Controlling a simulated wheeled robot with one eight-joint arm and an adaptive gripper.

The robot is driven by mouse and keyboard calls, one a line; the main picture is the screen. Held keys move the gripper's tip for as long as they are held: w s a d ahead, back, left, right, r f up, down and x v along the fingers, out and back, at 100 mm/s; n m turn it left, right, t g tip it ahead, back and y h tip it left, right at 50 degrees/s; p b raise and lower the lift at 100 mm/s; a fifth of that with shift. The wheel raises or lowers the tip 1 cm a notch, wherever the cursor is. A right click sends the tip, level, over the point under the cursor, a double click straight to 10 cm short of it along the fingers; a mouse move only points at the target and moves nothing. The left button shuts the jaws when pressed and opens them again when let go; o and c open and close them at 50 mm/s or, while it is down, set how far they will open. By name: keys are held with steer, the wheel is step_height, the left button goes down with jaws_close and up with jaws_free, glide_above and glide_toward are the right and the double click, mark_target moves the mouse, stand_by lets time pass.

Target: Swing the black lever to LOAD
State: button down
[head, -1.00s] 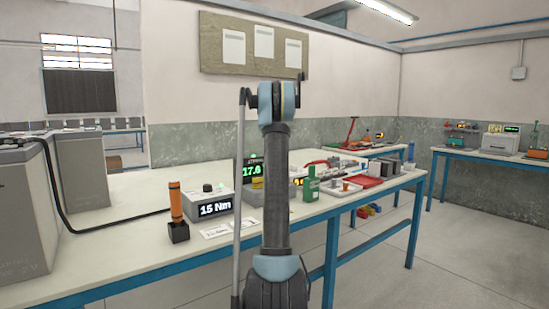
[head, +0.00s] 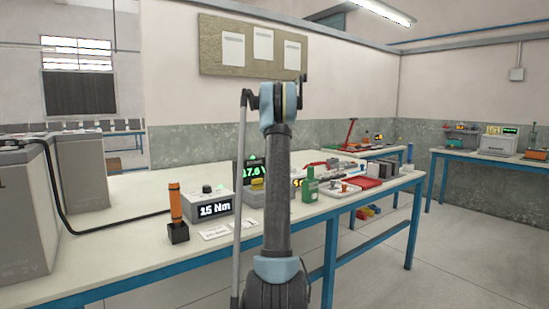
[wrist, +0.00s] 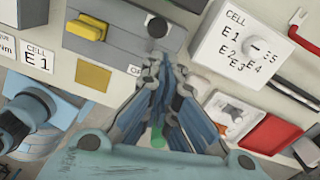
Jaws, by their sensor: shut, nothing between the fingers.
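In the wrist view, a round black knob (wrist: 157,27), which looks like the end of the black lever, stands on a grey-topped unit (wrist: 115,43). The lever's shaft cannot be made out, and no LOAD label is readable. A label beginning "OF" shows on the unit's pale front edge, partly covered by a finger. My gripper (wrist: 165,65) is shut and empty, its fingertips just below the knob in the picture. I cannot tell whether they touch it. In the head view my arm hides the gripper and the lever.
In the head view, a 15 Nm box (head: 209,204) and a green bottle (head: 310,186) stand on the bench.

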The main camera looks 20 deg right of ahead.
steer(key=w+a+r, duration=0.1)
steer(key=w+r, duration=0.3)
steer(key=r, duration=0.3)
steer(key=shift+w+a, duration=0.15)
steer(key=shift+w, duration=0.25)
steer(key=s+a+f+n, duration=0.1)
steer(key=s+a+n, duration=0.45)
steer(key=s, duration=0.35)
steer(key=s+a+f+n+t, duration=0.1)
steer(key=s+a+f+n, duration=0.1)
steer(key=s+a+n, duration=0.6)
steer(key=s+a+f+n, duration=0.1)
steer(key=s+a+n, duration=0.15)
steer(key=s, duration=0.85)
steer(key=s+a+f+n, duration=0.2)
steer(key=s+f+n, duration=0.3)
steer(key=s+f, duration=0.5)
steer(key=s+a+f+n, duration=0.3)
steer(key=s+f+n, duration=0.1)
steer(key=s+f, duration=0.6)
steer(key=s+a+f+n+t, duration=0.1)
steer(key=s+a+f+n, duration=0.2)
steer(key=s+f, duration=0.8)
steer(key=n, duration=0.2)
steer(key=shift+f+n+h, duration=0.3)
